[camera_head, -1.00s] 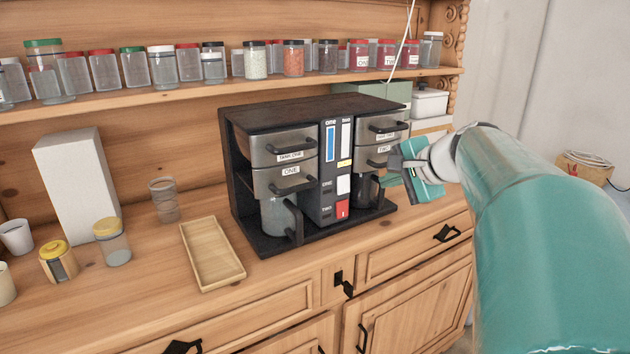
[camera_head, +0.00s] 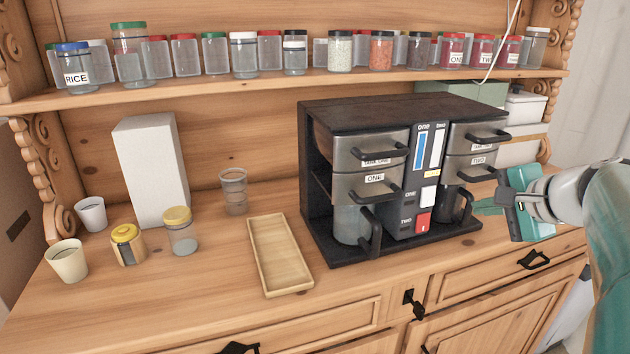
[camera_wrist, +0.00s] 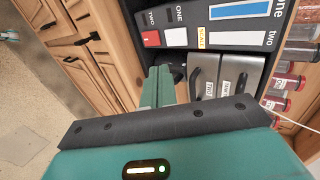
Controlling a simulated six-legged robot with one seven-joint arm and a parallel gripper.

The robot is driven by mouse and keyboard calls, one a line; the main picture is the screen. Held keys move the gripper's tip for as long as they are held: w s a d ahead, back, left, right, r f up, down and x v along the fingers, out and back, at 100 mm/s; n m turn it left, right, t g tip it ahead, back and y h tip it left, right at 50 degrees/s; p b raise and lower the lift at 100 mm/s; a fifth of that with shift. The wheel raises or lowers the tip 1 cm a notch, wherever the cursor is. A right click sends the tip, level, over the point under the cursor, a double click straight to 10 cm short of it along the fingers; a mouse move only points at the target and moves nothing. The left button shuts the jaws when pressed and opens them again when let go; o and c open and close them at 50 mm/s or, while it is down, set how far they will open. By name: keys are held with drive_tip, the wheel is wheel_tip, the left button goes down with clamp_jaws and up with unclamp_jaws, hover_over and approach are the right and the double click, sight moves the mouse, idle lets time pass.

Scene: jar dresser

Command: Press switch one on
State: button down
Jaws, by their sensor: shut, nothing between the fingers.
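The black coffee machine (camera_head: 345,107) stands on the dresser top. Its middle panel has a white switch (camera_head: 427,197) beside the label ONE and a red switch (camera_head: 423,223) beside the label TWO. In the wrist view the white switch (camera_wrist: 176,37) and red switch (camera_wrist: 151,38) lie beyond the fingers, at the top. My gripper (camera_head: 482,207) is at the machine's right side, its teal fingers shut and empty, pointing left toward the right-hand jug. The fingers (camera_wrist: 160,78) also show together in the wrist view, apart from both switches.
Black handles stick out from the drawers marked ONE (camera_head: 374,189) and TWO (camera_head: 477,161), and a jug handle (camera_head: 376,231) stands left of the panel. A wooden tray (camera_head: 263,262) lies left of the machine. Spice jars line the shelf above.

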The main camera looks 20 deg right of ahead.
approach(428, 204)
drive_tip(key=f+x, duration=0.1)
drive_tip(key=x, duration=0.4)
drive_tip(key=shift+w, duration=0.55)
drive_tip(key=shift+w, duration=0.15)
idle(0.3)
